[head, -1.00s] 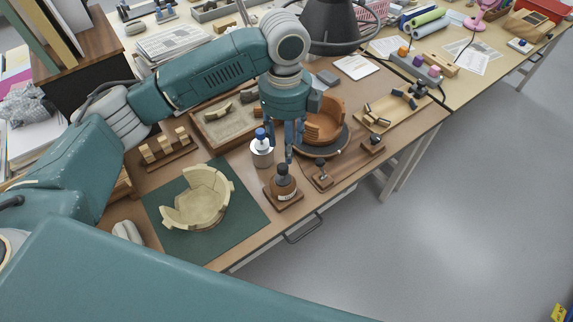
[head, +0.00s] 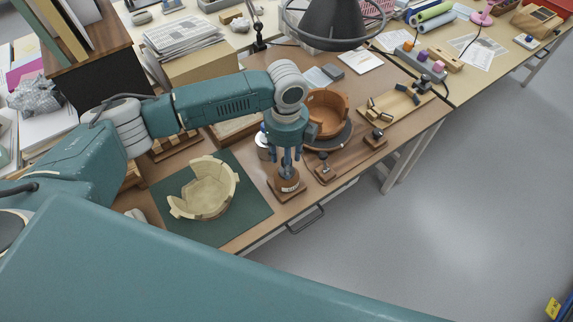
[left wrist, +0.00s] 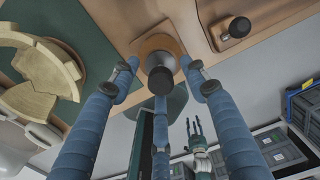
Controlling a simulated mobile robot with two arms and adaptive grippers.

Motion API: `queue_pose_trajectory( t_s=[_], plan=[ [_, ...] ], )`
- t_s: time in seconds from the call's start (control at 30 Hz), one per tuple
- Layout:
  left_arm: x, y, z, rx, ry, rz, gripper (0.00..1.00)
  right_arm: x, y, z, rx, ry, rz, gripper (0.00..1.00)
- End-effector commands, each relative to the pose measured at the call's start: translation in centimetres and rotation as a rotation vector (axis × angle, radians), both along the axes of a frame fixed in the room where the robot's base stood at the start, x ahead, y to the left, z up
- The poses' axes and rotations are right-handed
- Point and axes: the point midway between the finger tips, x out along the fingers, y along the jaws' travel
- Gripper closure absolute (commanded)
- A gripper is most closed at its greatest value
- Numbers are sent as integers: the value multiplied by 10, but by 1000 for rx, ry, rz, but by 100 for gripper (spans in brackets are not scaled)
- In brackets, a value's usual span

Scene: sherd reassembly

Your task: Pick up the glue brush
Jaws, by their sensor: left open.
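A small glue bottle (head: 285,184) stands in a square wooden base (head: 291,194) at the table's front edge. A dark round knob (left wrist: 160,80) tops it in the left wrist view and looks like the glue brush's handle; its bristles are hidden. My left gripper (head: 287,170) points down over the bottle. Its blue fingers are open and spread around the knob, without a visible grip on it. What looks like my right gripper (left wrist: 194,128) shows small and far off in the left wrist view; its opening is unclear.
A pale, partly rebuilt bowl (head: 205,188) sits on a green mat (head: 244,200) at left. A white jar (head: 263,146) stands just behind my left gripper. An orange pot (head: 328,108) and a wooden stand with dark knobs (head: 325,170) are at right.

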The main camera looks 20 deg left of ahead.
Motion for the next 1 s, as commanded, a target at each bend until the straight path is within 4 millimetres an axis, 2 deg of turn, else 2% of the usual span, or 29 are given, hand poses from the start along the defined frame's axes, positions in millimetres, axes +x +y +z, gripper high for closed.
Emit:
queue_pose_trajectory(
  t_s=[0.17, 0.2, 0.37, 0.77, 0.87, 1.0],
  plan=[
    [0, 0, -1, 0, 0, 0, 55, 0, 2, 0, 2, 0, -1, 60],
    [0, 0, -1, 0, 0, 0, 58, 0, 2, 0, 2, 0, -1, 60],
    [0, 0, -1, 0, 0, 0, 90, 0, 2, 0, 2, 1, 0, 60],
    [0, 0, 2, -1, -1, 0, 92, -1, 2, -1, 2, 2, 0, 60],
    [0, -1, 8, -2, -1, 0, 92, -1, 2, -3, 1, 3, 0, 60],
    [1, 0, 26, -1, -4, 0, 92, -2, 2, -6, 1, 3, 1, 60]
  ],
)
